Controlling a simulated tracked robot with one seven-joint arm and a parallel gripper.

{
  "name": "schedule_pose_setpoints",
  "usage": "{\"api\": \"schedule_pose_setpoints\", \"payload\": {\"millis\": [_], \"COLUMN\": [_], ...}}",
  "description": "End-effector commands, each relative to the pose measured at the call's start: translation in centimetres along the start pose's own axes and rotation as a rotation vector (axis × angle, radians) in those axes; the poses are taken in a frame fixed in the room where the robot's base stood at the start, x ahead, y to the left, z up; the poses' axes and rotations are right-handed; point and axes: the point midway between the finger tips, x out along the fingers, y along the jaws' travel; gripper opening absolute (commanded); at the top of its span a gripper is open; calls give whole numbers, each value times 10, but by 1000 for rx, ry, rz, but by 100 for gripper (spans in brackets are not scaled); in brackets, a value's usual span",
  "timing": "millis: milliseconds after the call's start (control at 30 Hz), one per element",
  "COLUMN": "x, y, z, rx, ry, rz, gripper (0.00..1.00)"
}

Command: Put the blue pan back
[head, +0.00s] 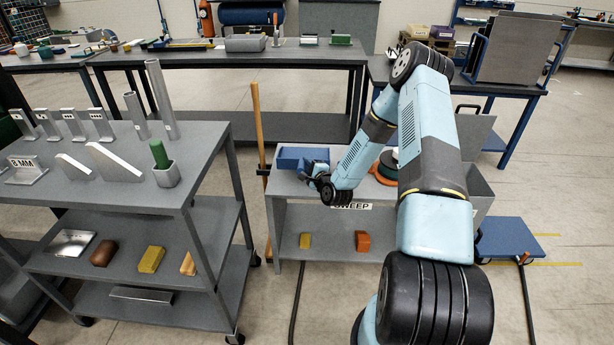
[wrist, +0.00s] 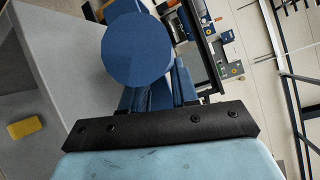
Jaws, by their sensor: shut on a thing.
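The blue pan (head: 301,155) is at the left end of the top of the grey bench marked SWEEP (head: 351,206). In the head view it looks like a blue open tray; whether it rests on the bench or is just above it I cannot tell. My gripper (head: 314,178) is at its right front side and is shut on it. In the wrist view a round blue end of the pan (wrist: 138,50) is close in front of the black gripper mount and hides the fingertips.
A wooden broom handle (head: 257,130) stands at the bench's left end. An orange and dark round item (head: 384,172) is on the bench behind my arm. A yellow block (head: 305,241) and an orange block (head: 362,241) lie on the lower shelf. A grey cart (head: 110,150) stands left.

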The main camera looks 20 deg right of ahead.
Motion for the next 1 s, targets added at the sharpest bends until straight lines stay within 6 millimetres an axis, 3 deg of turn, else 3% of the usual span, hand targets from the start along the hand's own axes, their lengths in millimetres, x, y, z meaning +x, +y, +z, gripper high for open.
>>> {"api": "schedule_pose_setpoints", "payload": {"millis": [100,300,533,767,1000], "x": [18,36,44,47,47], "y": [18,34,43,69,70], "z": [-7,-15,-19,-28,-29], "rx": [0,0,-1,0,0], "ry": [0,0,-1,0,0], "rz": [2,1,1,1,0], "gripper": [0,0,0,0,0]}}
